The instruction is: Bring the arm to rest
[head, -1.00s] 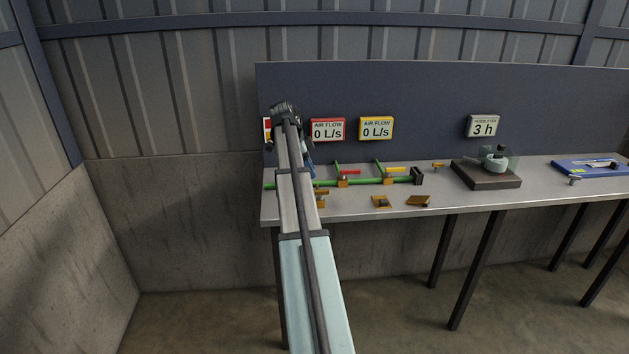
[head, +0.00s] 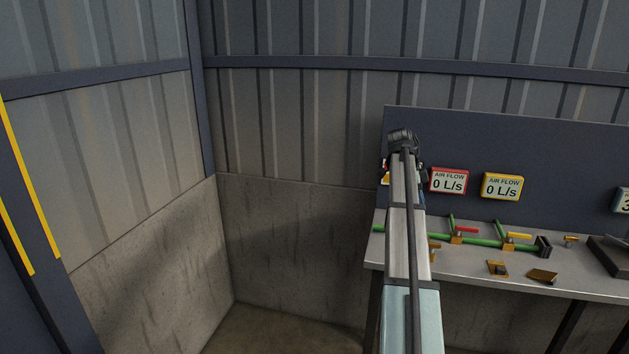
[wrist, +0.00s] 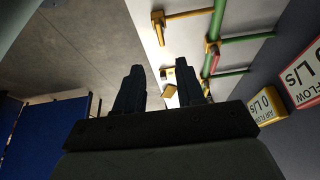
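My arm (head: 408,230) reaches out over the left end of the workbench in the head view. My gripper (wrist: 159,68) shows in the wrist view as two dark fingers with a clear gap between them. It is open, with nothing held between the fingers. In the head view the gripper is mostly hidden behind my arm. In the wrist view the fingers appear apart from the bench and the pipes behind them.
The workbench (head: 475,267) carries a green pipe (head: 482,241) with red and yellow handles and small brass pieces (head: 497,268). A red-framed sign (head: 449,181) and a yellow-framed sign (head: 502,187) both read 0 L/s. Concrete wall and open floor lie left.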

